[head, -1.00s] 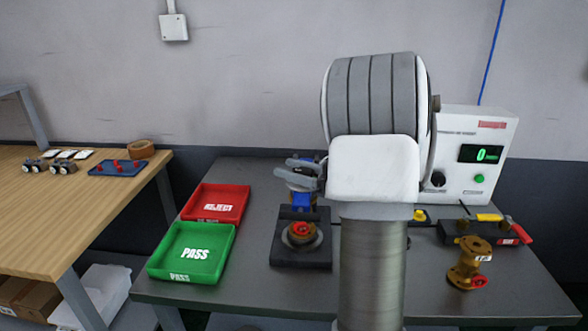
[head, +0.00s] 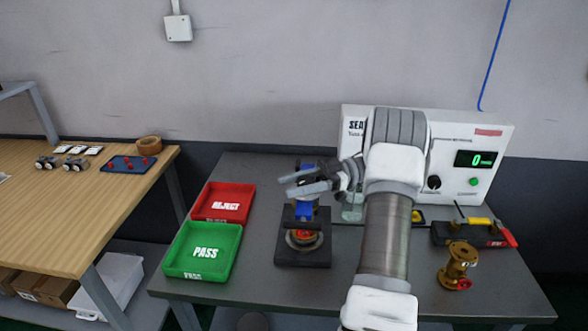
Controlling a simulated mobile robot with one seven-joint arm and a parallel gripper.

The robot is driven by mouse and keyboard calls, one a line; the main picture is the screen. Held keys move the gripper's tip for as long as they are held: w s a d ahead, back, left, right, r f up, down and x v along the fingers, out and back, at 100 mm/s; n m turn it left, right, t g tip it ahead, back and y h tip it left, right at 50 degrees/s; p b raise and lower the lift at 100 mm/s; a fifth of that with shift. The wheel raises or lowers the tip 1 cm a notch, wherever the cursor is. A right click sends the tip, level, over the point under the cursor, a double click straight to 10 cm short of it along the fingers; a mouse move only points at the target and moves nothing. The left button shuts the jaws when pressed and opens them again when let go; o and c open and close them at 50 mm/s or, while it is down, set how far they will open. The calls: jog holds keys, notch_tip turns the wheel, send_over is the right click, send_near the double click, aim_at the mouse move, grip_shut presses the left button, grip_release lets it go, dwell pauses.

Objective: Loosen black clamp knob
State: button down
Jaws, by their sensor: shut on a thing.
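The clamp fixture stands on the grey bench, with a dark base (head: 290,257), a blue part (head: 305,210) and a dark crossbar over a red and brass round part (head: 303,237). My gripper (head: 303,184) reaches in from the right at the top of the fixture, its grey fingers pointing left. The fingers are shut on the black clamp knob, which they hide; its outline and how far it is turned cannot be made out.
A red REJECT tray (head: 226,203) and a green PASS tray (head: 203,250) lie left of the fixture. A white tester (head: 470,140) reading 0 stands behind my arm. A brass valve (head: 458,265) and a dark fixture with a yellow handle (head: 470,233) are at right.

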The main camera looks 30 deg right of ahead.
jog(key=shift+s+r+n+g+p, duration=0.2)
jog(key=shift+n+g+p, duration=0.5)
jog(key=shift+g+p, duration=0.6)
jog(key=shift+s+r+n+g+p, duration=0.15)
jog(key=shift+n+g+p, duration=0.65)
jog(key=shift+p, duration=0.75)
jog(key=shift+s+f+n+g+p, duration=0.15)
jog(key=shift+n+g+p, duration=0.35)
jog(key=shift+g+p, duration=0.55)
jog(key=shift+f+p, duration=0.1)
jog(key=shift+p, duration=0.3)
jog(key=shift+s+a+f+n+g+p, duration=0.1)
jog(key=shift+f+n+g+p, duration=0.1)
jog(key=shift+n+g+p, duration=0.25)
jog(key=shift+c, duration=1.4)
grip_release()
jog(key=shift+f+m+t+b, duration=0.15)
jog(key=shift+m+t+b, duration=0.35)
jog(key=shift+b, duration=0.7)
jog(key=shift+m+t+b, duration=0.25)
jog(key=shift+t+b, duration=0.25)
jog(key=shift+b, duration=0.3)
jog(key=t+b, duration=0.1)
jog(key=m+b, duration=0.1)
jog(key=shift+w+t+b, duration=0.35)
jog(key=shift+t, duration=0.05)
